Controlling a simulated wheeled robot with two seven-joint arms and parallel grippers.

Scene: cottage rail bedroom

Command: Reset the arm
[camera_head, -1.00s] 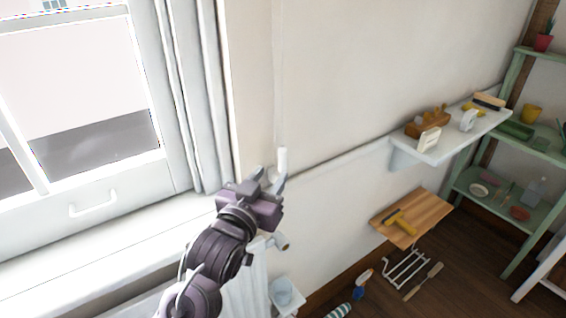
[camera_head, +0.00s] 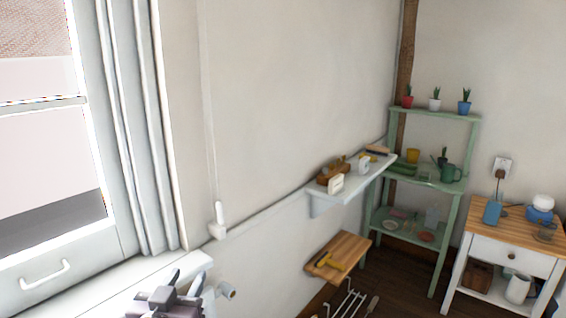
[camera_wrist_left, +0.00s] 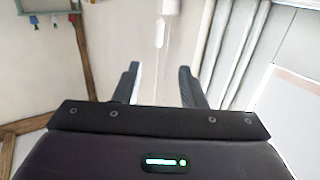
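My left gripper (camera_head: 186,279) shows at the bottom of the head view, in front of the window sill. In the left wrist view, its two dark fingers (camera_wrist_left: 159,72) are apart with nothing held between them. A white pull or fitting (camera_head: 218,220) on a thin vertical cord hangs at the wall, above and to the right of the gripper in the head view. A white hanging piece (camera_wrist_left: 160,32) shows beyond the fingertips in the left wrist view. My right gripper is in neither view.
The window sill (camera_head: 110,285) and grey curtain (camera_head: 140,130) are at the left. A white wall shelf (camera_head: 350,190) holds several small things; a wooden board (camera_head: 325,262) is below. A green rack (camera_head: 440,240) and a nightstand (camera_head: 510,250) stand at the right.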

